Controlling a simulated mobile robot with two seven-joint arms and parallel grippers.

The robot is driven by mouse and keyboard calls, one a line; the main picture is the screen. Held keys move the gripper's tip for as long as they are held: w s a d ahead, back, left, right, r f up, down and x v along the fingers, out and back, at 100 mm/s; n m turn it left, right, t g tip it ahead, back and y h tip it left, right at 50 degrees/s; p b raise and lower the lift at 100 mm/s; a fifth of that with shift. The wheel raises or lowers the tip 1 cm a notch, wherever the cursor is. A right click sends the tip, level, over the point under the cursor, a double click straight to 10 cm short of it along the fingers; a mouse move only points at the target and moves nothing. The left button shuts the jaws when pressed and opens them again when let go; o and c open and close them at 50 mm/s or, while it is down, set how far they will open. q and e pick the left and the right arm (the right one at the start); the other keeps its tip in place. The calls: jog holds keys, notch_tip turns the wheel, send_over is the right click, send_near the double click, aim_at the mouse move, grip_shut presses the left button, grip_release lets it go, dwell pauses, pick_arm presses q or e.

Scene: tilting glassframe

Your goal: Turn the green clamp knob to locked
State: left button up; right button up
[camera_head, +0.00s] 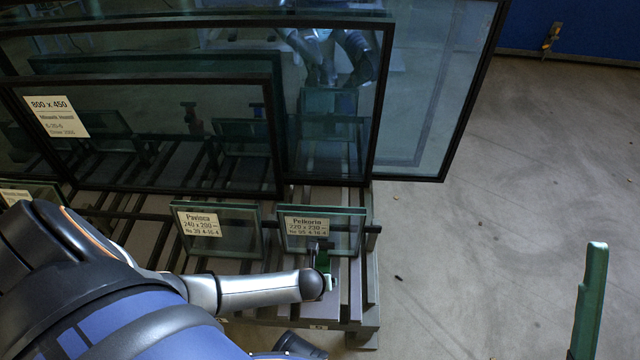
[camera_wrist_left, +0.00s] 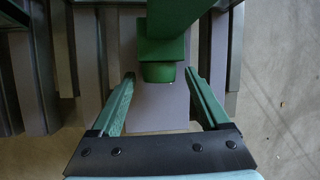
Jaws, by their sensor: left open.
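In the left wrist view the green clamp knob (camera_wrist_left: 158,73) shows as a short rounded end below a green block (camera_wrist_left: 160,50), with a green bar above it. My left gripper (camera_wrist_left: 160,76) is open, one green finger on each side of the knob with gaps between. In the head view my left wrist hides most of the gripper. Green parts (camera_head: 322,262) show just beyond it, in front of the small pane labelled Pelikorin (camera_head: 345,235). One upright green finger (camera_head: 590,300), seemingly of my right gripper, shows at the lower right.
A pane labelled Pavloca (camera_head: 240,235) stands left of the Pelikorin pane on the slatted rack (camera_head: 370,290). Large dark-framed panes (camera_head: 430,90) lean behind. The concrete floor (camera_head: 480,250) right of the rack is largely clear. A blue wall (camera_head: 600,30) is at the back right.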

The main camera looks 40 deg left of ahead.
pick_arm(q)
grip_shut()
dwell(0.6)
jog(key=shift+r, duration=0.1)
jog(key=shift+w+d+g+y+p, duration=0.2)
jog(key=shift+g+y+p, duration=0.3)
jog(key=shift+y+p, duration=0.3)
jog(key=shift+m+g+y, duration=0.3)
jog(key=shift+y, duration=0.3)
jog(key=shift+w+d+f+g+y+b, duration=0.1)
jog(key=shift+d+f+g+y+b, duration=0.1)
jog(key=shift+g+y+b, duration=0.5)
jog(key=shift+m+y+b, duration=0.4)
jog(key=shift+y+b, duration=0.05)
jog(key=shift+y, duration=0.35)
